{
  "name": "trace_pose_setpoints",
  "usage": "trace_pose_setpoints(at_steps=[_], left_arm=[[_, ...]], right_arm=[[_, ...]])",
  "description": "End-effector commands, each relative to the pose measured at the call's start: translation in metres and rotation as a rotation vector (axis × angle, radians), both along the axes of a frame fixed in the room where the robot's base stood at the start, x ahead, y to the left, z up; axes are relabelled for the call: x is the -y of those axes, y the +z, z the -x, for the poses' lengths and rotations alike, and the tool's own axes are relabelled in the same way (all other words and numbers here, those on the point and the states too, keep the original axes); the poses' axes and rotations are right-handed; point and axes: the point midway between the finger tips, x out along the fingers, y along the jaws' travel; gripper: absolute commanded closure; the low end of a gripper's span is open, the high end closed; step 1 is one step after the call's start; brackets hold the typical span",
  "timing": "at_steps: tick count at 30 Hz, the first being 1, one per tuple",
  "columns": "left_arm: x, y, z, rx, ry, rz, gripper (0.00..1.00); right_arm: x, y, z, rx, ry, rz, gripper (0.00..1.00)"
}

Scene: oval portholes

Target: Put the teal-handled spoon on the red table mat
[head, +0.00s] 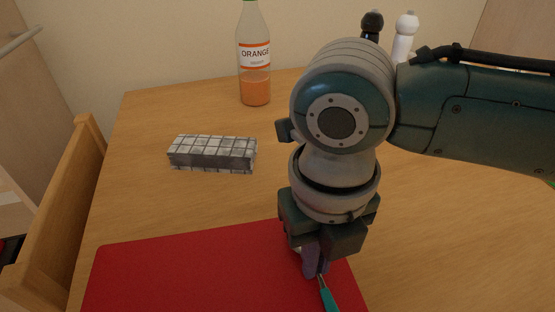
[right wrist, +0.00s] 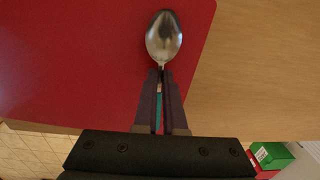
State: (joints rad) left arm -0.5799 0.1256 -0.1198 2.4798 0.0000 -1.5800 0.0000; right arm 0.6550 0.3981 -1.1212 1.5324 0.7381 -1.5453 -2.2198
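The red table mat (head: 190,270) lies on the table at the bottom of the head view and fills much of the right wrist view (right wrist: 70,60). The spoon's metal bowl (right wrist: 164,38) shows over the mat in the right wrist view. Its teal handle (head: 328,297) sticks out below my right gripper (head: 315,264) in the head view, near the mat's right edge. The fingers of my right gripper (right wrist: 159,78) are close together on both sides of the spoon, shut on it. I cannot tell whether the spoon touches the mat. My left gripper is not in view.
A grey tiled-pattern box (head: 212,153) lies beyond the mat. An orange drink bottle (head: 255,75) stands at the back, with a dark mill (head: 371,24) and a white mill (head: 404,35) to its right. A wooden chair (head: 62,205) stands at the left table edge.

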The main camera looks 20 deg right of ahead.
Motion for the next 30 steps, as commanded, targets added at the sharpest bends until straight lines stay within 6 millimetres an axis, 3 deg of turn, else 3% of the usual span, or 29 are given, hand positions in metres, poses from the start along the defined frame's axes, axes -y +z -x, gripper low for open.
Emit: trace_pose_setpoints(at_steps=[1, 8, 17, 20, 30], left_arm=[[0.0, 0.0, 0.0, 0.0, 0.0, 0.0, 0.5], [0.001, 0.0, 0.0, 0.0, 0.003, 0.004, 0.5], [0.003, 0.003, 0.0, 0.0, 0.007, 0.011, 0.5], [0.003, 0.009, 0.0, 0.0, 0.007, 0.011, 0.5], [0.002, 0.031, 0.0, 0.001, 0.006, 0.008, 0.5]], right_arm=[[0.0, 0.0, 0.0, 0.0, 0.0, 0.0, 0.87], [0.0, 0.0, 0.0, 0.0, 0.0, 0.0, 0.63], [0.0, 0.005, 0.0, 0.001, 0.0, -0.001, 0.63], [0.0, 0.019, -0.001, 0.004, 0.001, -0.001, 0.63], [-0.002, 0.094, -0.001, 0.004, 0.0, -0.001, 0.63]])
